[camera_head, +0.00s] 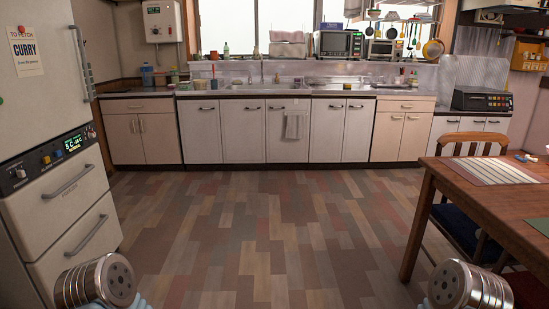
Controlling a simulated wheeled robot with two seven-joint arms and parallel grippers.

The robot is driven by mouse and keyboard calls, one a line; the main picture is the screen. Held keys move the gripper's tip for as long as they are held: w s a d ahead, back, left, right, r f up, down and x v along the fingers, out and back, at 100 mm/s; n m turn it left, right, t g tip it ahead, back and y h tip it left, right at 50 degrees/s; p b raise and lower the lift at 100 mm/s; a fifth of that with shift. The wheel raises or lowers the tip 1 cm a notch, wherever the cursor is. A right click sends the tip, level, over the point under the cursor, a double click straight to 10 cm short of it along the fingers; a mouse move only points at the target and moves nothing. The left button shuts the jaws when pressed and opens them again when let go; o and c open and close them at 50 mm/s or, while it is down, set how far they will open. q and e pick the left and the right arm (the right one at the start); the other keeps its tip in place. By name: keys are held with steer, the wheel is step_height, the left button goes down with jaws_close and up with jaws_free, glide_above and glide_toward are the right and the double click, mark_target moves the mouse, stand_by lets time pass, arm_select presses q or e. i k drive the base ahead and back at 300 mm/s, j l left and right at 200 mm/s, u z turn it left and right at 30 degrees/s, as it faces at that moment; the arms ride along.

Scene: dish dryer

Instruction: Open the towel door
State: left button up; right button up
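The towel door (275,140) is a pale cabinet door in the middle of the lower row, under the sink counter on the far wall. It looks shut, flush with its neighbours. A small grey-white towel (296,125) hangs over its upper right part. A dark handle (277,109) sits near the door's top edge. Metal rounded parts of my two arms show at the bottom left and bottom right corners. Neither gripper's fingers show, and both arms are far from the door.
The wood-plank floor (260,220) is clear up to the cabinets. A wooden table (480,200) and a chair (465,222) stand at the right. A white appliance with drawers (60,190) stands close at the left. Cabinet doors (240,135) flank the towel door.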

mark_target(279, 149)
steer(key=i+j, duration=0.1)
steer(key=i, duration=4.85)
steer(key=l, duration=0.1)
